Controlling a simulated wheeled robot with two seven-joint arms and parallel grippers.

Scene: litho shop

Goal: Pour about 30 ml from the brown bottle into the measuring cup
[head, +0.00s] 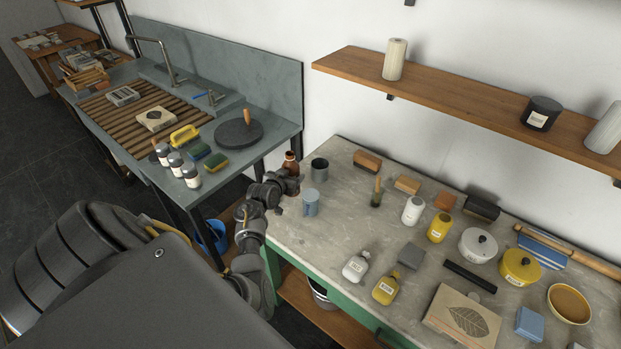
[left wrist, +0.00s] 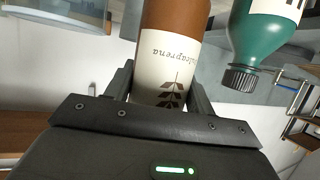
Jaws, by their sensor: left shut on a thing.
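The brown bottle (head: 291,160) is near the left end of the grey worktop, its neck pointing up and its lower part hidden by my gripper. My left gripper (head: 286,186) is shut on it. In the left wrist view the brown bottle (left wrist: 172,45) sits between the two fingers, with its cream label upside down in the picture. I cannot tell whether its base touches the worktop. A bluish see-through cup (head: 310,204), apparently the measuring cup, stands just right of my gripper, apart from the bottle. My right gripper is not in view.
A dark grey cup (head: 319,170) stands behind the see-through cup. A brush (head: 376,192), white bottle (head: 412,210) and several blocks stand further right. A sink bench (head: 270,142) is at left. The worktop around (head: 325,240) is clear. A teal bottle (left wrist: 262,40) shows in the wrist view.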

